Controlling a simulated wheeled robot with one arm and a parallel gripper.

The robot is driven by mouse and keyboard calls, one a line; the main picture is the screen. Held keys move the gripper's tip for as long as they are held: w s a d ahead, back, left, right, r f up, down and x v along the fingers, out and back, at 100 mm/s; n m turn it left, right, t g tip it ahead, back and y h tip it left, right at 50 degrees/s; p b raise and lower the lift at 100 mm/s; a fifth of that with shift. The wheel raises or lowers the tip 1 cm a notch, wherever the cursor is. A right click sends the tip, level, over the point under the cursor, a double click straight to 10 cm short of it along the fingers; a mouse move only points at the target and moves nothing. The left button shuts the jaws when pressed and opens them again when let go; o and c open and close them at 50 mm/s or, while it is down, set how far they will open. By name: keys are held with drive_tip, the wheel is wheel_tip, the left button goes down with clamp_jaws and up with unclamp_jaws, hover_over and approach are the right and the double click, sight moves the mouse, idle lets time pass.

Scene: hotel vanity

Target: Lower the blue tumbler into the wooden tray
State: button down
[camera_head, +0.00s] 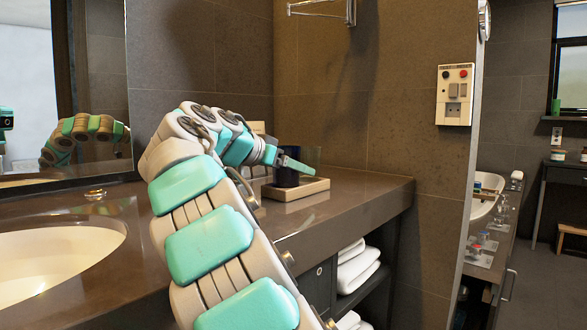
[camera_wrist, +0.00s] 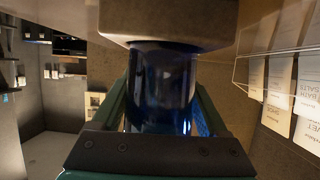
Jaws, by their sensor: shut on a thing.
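The dark blue, see-through tumbler (camera_head: 286,177) is upright at the wooden tray (camera_head: 297,191) on the counter. My gripper (camera_head: 284,160) is shut on it from the side. In the wrist view, the tumbler (camera_wrist: 160,92) fills the space between my two fingers (camera_wrist: 162,80). A beige block-like edge, which looks like the tray (camera_wrist: 168,22), covers the tumbler's end at the top of that view. I cannot tell whether the tumbler's base touches the tray floor.
A clear holder with printed cards (camera_wrist: 279,85) stands close beside the tumbler. The sink (camera_head: 60,262) is at the left. The counter right of the tray (camera_head: 365,188) is clear. White towels (camera_head: 357,268) lie on the shelf below. A tiled wall (camera_head: 330,115) stands behind.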

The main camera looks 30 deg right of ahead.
unclamp_jaws()
drive_tip(key=shift+a, duration=0.15)
drive_tip(key=shift+v, duration=3.8)
drive_tip(key=shift+r, duration=0.1)
